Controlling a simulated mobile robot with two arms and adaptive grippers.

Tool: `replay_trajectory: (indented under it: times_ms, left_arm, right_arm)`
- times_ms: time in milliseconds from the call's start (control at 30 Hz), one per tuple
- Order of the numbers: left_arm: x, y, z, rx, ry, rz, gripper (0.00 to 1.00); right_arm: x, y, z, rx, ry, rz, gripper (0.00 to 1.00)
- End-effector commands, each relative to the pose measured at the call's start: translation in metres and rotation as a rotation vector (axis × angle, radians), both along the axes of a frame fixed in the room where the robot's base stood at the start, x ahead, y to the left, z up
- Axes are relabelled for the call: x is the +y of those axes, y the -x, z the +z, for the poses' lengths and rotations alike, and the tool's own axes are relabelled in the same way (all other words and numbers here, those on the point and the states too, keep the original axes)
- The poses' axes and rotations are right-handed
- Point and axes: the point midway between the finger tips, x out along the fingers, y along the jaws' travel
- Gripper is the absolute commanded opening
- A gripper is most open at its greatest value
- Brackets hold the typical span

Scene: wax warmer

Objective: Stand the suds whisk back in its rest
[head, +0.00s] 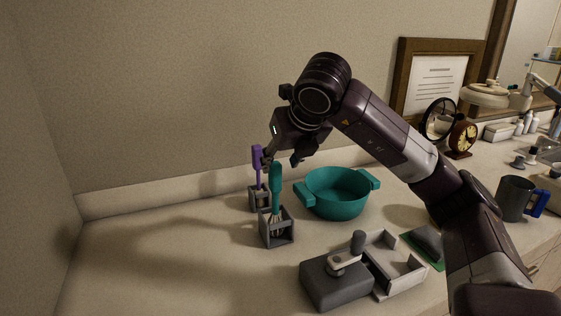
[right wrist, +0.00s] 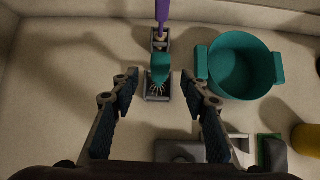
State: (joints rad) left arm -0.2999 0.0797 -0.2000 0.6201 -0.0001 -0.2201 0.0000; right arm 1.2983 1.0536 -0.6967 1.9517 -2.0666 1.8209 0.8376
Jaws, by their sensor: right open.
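The whisk, with a teal handle (head: 276,182) and thin wires at its lower end, stands about upright in a grey open-frame rest (head: 287,238). In the right wrist view the whisk (right wrist: 160,66) and its rest (right wrist: 149,97) show between the open fingers. A purple-handled tool (head: 257,163) stands in a second grey holder (head: 257,200) just behind. My right gripper (head: 284,160) is open and empty, above and close to the top of the teal handle. Whether a finger touches the handle cannot be told. My left gripper is out of view.
A teal two-handled pot (head: 337,197) stands right of the rests. A dark grey box (head: 335,282) and a pale tray (head: 407,283) are in front. A grey mug (head: 514,198) is at the far right. The counter left of the rests is clear, with a wall behind.

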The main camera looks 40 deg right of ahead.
Motion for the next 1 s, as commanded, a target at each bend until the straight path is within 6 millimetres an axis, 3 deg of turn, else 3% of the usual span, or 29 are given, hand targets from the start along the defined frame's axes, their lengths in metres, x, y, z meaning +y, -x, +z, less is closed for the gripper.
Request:
replay_trajectory:
  times_ms: [500, 1000]
  left_arm:
    - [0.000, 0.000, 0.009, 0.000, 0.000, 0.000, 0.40]
    - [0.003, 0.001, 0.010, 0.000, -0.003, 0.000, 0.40]
  right_arm:
    - [0.003, 0.013, 0.017, 0.000, 0.000, -0.001, 0.41]
    - [0.004, 0.015, 0.020, 0.000, 0.001, -0.001, 0.41]
